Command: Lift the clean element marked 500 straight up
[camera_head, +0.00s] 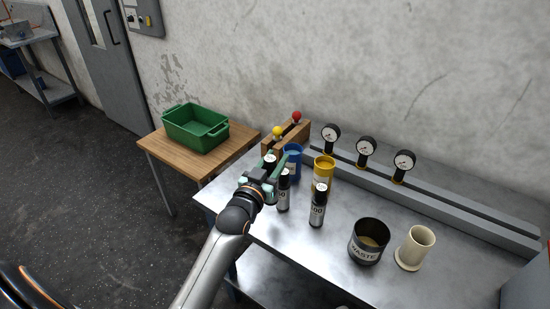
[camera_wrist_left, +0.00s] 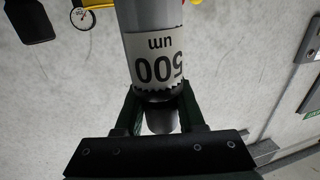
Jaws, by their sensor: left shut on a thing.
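The element marked 500 µm (camera_wrist_left: 155,55) fills the upper middle of the left wrist view, a grey cylinder with a white label that appears upside down. My left gripper (camera_wrist_left: 158,97) is shut on it, one dark green finger on each side. In the head view my left gripper (camera_head: 272,174) is over the left part of the metal table. The held element is mostly hidden there by the fingers, so its base and its height above the table cannot be told. Two other black-capped elements (camera_head: 283,192) (camera_head: 318,207) stand in front of and right of the gripper.
A blue cup (camera_head: 293,163) and a yellow cup (camera_head: 324,170) stand close behind the gripper. A wooden rack (camera_head: 286,138) with knobs is behind them. A black WASTE can (camera_head: 368,242) and a cream cylinder (camera_head: 415,247) stand right. A green bin (camera_head: 195,128) sits on the wooden table.

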